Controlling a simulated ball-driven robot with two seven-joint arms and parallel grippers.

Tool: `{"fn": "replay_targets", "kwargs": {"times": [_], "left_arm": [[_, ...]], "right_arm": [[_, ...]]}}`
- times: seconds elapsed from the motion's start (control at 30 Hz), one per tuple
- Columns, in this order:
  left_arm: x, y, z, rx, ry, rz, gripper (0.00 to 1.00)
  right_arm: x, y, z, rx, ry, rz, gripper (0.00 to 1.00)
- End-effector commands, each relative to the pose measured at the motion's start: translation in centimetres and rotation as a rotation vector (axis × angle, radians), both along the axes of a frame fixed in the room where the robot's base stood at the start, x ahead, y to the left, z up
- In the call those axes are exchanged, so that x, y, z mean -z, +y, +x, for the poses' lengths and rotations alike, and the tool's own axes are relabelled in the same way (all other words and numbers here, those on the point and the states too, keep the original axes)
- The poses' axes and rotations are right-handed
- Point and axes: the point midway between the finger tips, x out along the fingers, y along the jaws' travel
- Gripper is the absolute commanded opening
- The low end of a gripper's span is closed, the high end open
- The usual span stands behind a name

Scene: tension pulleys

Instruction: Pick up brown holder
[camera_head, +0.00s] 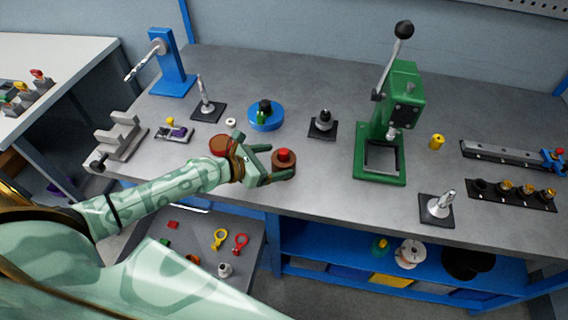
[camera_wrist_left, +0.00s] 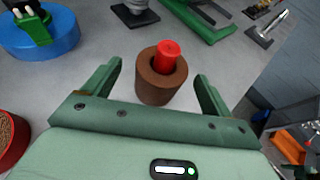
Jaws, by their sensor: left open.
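The brown holder (camera_head: 283,165) is a short round cup near the front edge of the grey workbench, with a red piece (camera_head: 284,154) standing in it. In the left wrist view the brown holder (camera_wrist_left: 161,86) and its red piece (camera_wrist_left: 166,57) lie ahead of and between the fingers. My left gripper (camera_head: 268,165) is open, with its fingers apart just left of the holder. In the left wrist view a gap shows between each finger of the left gripper (camera_wrist_left: 160,85) and the holder. The right gripper is not in view.
A reddish-brown round container (camera_head: 219,145) is just behind my left gripper. A blue round base with a green part (camera_head: 266,118) stands behind the holder. A green press (camera_head: 384,130) stands to the right. The bench between holder and press is clear.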

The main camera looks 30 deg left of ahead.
Motion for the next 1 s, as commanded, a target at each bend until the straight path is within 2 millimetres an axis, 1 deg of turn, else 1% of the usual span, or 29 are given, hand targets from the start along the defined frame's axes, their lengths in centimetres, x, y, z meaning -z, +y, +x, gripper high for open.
{"fn": "replay_targets", "kwargs": {"times": [0.1,0.3,0.37,0.47,0.63,0.67,0.7,0.77,0.8,0.83,0.87,1.0], "left_arm": [[0.3,-0.5,0.8,0.000,0.000,-0.001,0.85],[1.7,-2.2,3.3,0.000,0.000,-0.001,0.85],[1.9,-2.5,3.9,0.000,0.000,-0.001,0.85],[2.0,-2.7,4.3,0.000,0.000,0.000,0.85],[1.9,-2.7,4.3,0.000,0.000,0.000,0.85],[1.9,-2.7,4.3,0.000,0.000,0.000,0.82],[1.9,-2.7,4.3,0.000,0.000,0.000,0.71],[1.9,-2.7,4.3,0.000,0.000,0.000,0.55],[1.9,-2.7,4.3,0.000,0.000,0.000,0.43],[1.9,-2.7,4.3,0.000,0.000,0.000,0.35],[1.9,-2.7,4.3,0.000,0.000,0.000,0.31],[1.9,-2.7,4.3,-0.001,-0.001,0.000,0.31]], "right_arm": [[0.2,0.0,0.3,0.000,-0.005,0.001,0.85],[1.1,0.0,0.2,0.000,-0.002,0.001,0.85],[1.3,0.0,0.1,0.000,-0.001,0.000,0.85],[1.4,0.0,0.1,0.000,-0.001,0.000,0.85],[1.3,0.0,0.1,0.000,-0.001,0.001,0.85],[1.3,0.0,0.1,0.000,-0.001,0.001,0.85],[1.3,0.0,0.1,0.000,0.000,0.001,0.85],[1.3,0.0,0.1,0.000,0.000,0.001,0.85],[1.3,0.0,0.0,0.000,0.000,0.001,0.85],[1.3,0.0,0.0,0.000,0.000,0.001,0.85],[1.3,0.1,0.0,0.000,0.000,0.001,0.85],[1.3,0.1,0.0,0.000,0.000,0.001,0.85]]}}
